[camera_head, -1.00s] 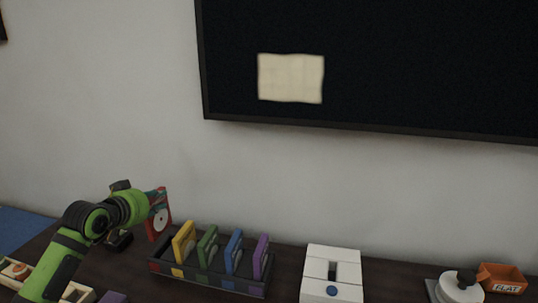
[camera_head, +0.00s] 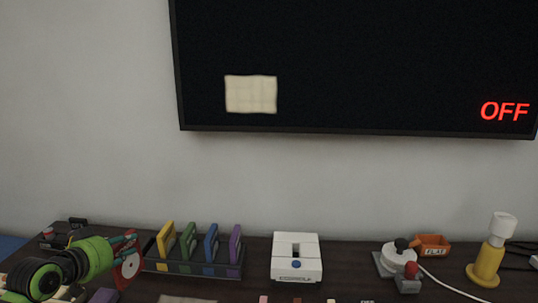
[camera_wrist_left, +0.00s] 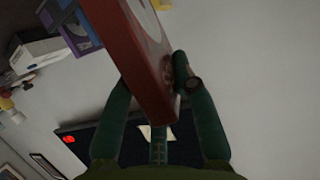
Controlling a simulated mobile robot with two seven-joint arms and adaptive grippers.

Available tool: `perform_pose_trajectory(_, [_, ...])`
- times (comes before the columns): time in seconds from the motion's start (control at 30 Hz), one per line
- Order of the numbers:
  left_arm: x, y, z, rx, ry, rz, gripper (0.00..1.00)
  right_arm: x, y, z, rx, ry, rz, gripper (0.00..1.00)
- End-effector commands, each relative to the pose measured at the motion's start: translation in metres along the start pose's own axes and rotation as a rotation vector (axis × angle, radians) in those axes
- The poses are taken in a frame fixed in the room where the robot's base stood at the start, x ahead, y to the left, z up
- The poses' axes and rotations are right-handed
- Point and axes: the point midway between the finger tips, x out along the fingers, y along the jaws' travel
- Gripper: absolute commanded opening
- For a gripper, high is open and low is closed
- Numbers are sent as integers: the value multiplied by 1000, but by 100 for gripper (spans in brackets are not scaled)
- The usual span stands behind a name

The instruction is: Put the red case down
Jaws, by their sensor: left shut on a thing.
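The red case (camera_head: 128,262) has a pale round disc on its face and stands on edge, tilted, at the left of the dark table in the head view. My left gripper (camera_head: 122,243) is shut on it. My right gripper is not in view.
A dark rack (camera_head: 190,268) with yellow, green, blue and purple cases stands just right of the red case.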

Motion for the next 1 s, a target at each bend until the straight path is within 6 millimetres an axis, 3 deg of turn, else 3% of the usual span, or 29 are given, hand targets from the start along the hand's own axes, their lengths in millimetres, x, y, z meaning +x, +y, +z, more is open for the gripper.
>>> perform_pose_trajectory(0.23, [-44,92,21,92,1,252,0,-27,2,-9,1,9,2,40])
perform_pose_trajectory(0.4, [-106,156,35,185,2,467,0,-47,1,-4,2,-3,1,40])
perform_pose_trajectory(0.5, [-139,181,40,226,3,560,0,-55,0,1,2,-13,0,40])
perform_pose_trajectory(0.7, [-177,206,48,271,0,659,0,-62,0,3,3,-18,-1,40])
perform_pose_trajectory(1.0, [-183,209,50,284,-5,674,0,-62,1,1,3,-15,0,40])
